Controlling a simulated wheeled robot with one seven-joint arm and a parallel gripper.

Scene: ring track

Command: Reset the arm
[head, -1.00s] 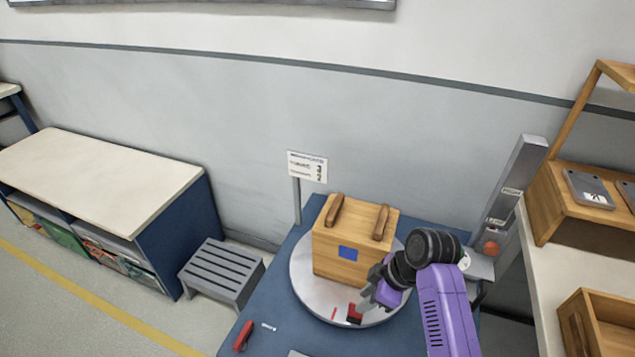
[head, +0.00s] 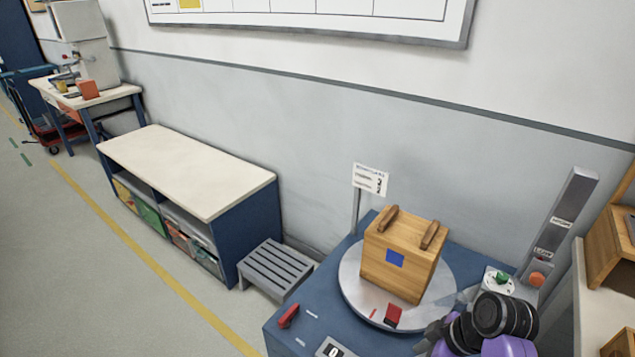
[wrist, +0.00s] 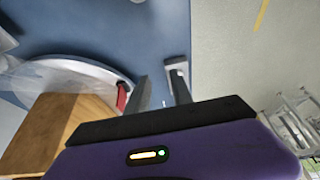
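My arm, purple and black, shows at the lower right of the head view. My gripper (head: 432,337) is low in that view, in front of the turntable's near right side, and partly cut off by the frame. In the wrist view its two grey fingers (wrist: 161,88) stand apart with nothing seen between them. A wooden box (head: 398,255) with two brown handles and a blue square stands on the round grey turntable (head: 352,290). The box also shows at the lower left of the wrist view (wrist: 45,130), apart from the fingers.
The blue table (head: 330,265) carries a red block (head: 393,315), a red-handled item (head: 288,316), a counter display (head: 333,348) and a post with green and orange buttons (head: 560,225). A grey step (head: 275,268) and low cabinet (head: 190,170) stand left. Open floor lies farther left.

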